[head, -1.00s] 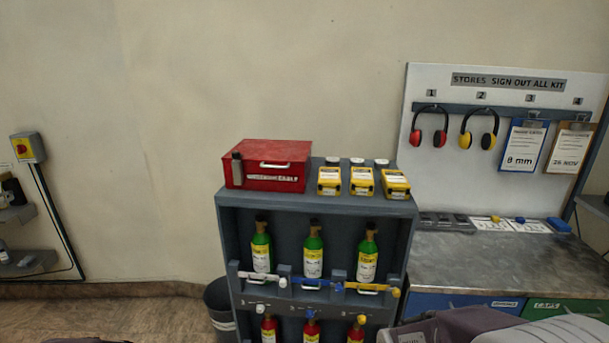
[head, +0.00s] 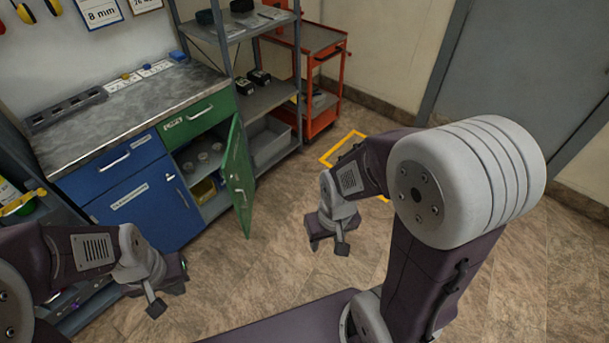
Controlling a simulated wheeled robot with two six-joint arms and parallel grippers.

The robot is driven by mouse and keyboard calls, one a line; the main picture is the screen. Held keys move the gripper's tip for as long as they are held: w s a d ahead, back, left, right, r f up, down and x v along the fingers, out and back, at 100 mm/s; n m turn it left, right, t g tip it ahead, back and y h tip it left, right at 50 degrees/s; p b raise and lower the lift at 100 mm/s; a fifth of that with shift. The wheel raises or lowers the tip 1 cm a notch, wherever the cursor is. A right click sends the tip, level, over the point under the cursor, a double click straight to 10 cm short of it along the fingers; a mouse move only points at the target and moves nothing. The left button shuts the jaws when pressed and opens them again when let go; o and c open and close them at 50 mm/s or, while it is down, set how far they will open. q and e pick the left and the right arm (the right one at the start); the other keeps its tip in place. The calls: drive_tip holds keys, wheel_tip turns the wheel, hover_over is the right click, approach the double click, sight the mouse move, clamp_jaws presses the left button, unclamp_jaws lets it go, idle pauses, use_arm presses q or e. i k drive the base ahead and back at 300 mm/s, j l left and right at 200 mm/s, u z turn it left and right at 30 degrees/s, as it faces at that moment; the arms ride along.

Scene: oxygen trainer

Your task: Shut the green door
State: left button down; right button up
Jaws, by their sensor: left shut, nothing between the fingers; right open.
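The green door (head: 239,174) stands open on the lower right of the workbench cabinet, swung out into the room. Behind it the open compartment shows pale round items and a yellow object. My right gripper (head: 329,243) is open and empty over the floor, to the right of the door and apart from it. My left gripper (head: 168,298) is shut and empty at the lower left, in front of the blue door (head: 145,208) and apart from the green door.
A green drawer (head: 196,117) and a blue drawer (head: 117,163) sit above the doors. A grey shelf unit (head: 262,98) and an orange trolley (head: 318,75) stand right of the cabinet.

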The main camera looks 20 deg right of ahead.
sight(246, 180)
drive_tip(key=i+l+z, duration=0.2)
drive_tip(key=i+z, duration=0.15)
drive_tip(key=i, duration=0.2)
drive_tip(key=i+z, duration=0.35)
drive_tip(key=i, duration=0.2)
